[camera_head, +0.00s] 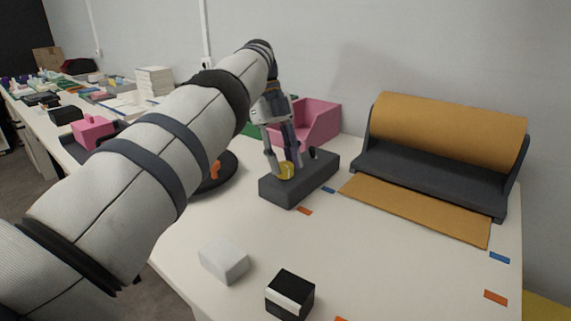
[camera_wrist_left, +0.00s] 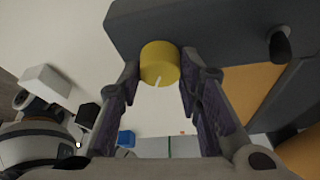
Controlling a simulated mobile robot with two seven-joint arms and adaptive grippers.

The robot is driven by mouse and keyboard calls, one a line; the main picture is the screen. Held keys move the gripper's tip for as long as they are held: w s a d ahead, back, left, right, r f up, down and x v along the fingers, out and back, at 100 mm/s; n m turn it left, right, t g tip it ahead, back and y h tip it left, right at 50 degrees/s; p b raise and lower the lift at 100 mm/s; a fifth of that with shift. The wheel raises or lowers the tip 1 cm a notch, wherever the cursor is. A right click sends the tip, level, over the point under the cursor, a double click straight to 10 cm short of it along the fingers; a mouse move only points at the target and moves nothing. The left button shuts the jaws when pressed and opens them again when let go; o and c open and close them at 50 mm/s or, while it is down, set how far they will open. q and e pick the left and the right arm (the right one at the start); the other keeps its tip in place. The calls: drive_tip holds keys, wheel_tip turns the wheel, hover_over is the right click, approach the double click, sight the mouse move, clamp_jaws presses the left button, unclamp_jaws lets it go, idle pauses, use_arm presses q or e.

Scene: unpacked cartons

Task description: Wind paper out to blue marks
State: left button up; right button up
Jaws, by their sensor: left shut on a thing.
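A roll of brown paper (camera_head: 450,128) sits in a dark grey holder (camera_head: 430,181). Its loose sheet (camera_head: 415,208) lies on the table, front edge close to the blue marks. One blue mark (camera_head: 329,190) is just off the sheet's left corner, the other blue mark (camera_head: 500,258) just off its right corner. My left gripper (camera_head: 284,172) is shut on a yellow knob (camera_head: 287,171) on a dark grey box (camera_head: 290,193). In the left wrist view the fingers (camera_wrist_left: 160,85) flank the knob (camera_wrist_left: 160,63), which has a white line. My right gripper is out of view.
Orange marks (camera_head: 305,211) (camera_head: 495,298) lie nearer the front. A white block (camera_head: 224,261) and a black-and-white block (camera_head: 290,294) stand on the near table. A pink bin (camera_head: 318,122) stands behind the box. A small dark peg (camera_head: 312,153) rises from the box.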

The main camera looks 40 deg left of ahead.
use_arm(q)
drive_tip(key=shift+f, duration=0.15)
idle(0.3)
drive_tip(key=o, duration=1.1)
drive_tip(key=shift+o, duration=0.2)
drive_tip(key=shift+r, duration=0.2)
